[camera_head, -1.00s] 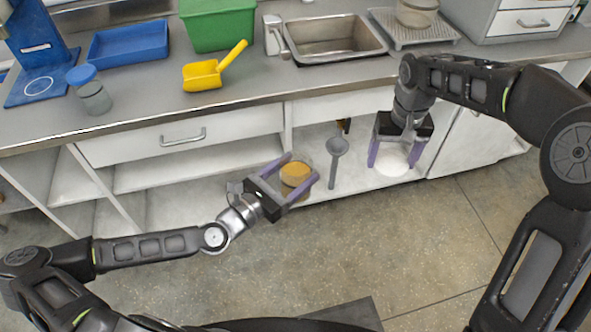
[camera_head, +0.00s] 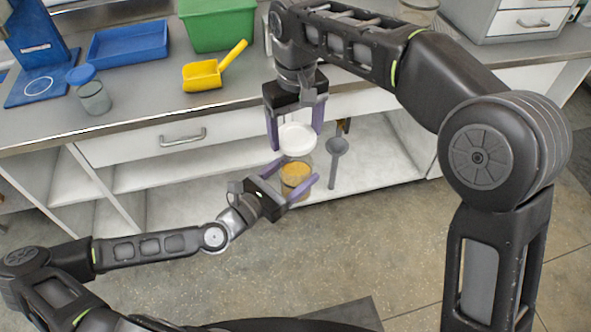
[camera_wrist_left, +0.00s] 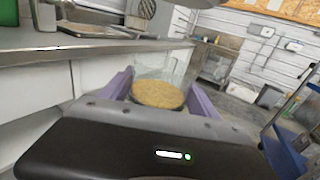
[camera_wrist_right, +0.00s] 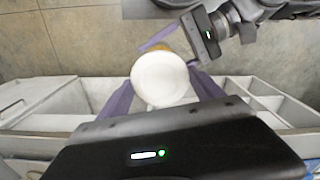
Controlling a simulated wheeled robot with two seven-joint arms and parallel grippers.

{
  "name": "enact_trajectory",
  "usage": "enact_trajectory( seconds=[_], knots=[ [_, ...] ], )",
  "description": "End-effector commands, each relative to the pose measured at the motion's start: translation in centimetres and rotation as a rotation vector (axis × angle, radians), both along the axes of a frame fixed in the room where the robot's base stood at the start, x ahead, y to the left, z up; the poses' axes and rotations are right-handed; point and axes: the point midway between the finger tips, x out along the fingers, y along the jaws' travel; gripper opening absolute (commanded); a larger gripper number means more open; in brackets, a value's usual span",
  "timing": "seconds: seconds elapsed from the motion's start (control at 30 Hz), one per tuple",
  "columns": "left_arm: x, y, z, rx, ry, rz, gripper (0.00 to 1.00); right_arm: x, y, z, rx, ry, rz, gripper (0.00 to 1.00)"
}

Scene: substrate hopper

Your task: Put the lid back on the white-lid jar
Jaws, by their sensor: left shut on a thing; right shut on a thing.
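The jar (camera_head: 296,176) is clear with yellow-orange contents. My left gripper (camera_head: 292,187) is shut on it and holds it in the air in front of the cabinet. The jar also shows between the purple fingers in the left wrist view (camera_wrist_left: 160,92), with its top uncovered. The white lid (camera_head: 297,139) is held flat by my right gripper (camera_head: 296,136), which is shut on it. In the head view the lid is just above the jar. In the right wrist view the lid (camera_wrist_right: 160,79) covers most of the jar. The exact gap between them is hard to tell.
A grey scoop-like tool (camera_head: 335,160) stands close right of the jar. The counter behind holds a yellow scoop (camera_head: 202,76), a blue-lid jar (camera_head: 94,97), a blue tray (camera_head: 128,43) and a green bin (camera_head: 217,24). The floor in front is clear.

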Motion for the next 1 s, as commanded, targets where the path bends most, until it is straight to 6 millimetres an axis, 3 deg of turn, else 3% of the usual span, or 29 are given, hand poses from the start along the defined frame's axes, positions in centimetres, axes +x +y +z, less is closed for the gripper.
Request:
enact_trajectory(
  seconds=[0.37, 0.8, 1.0],
  knots=[
    [0.0, 0.0, 0.1, -0.001, -0.002, 0.000, 0.00, 0.0, 0.0, -0.3, 0.000, 0.000, 0.000, 0.38],
    [0.0, 0.0, 0.1, -0.001, -0.002, 0.000, 0.00, 0.1, -0.1, -3.7, 0.000, 0.000, 0.000, 0.38],
    [0.0, 0.0, 0.1, -0.001, -0.002, 0.000, 0.00, 0.1, 0.0, -4.0, 0.001, -0.002, -0.001, 0.38]
  ],
)
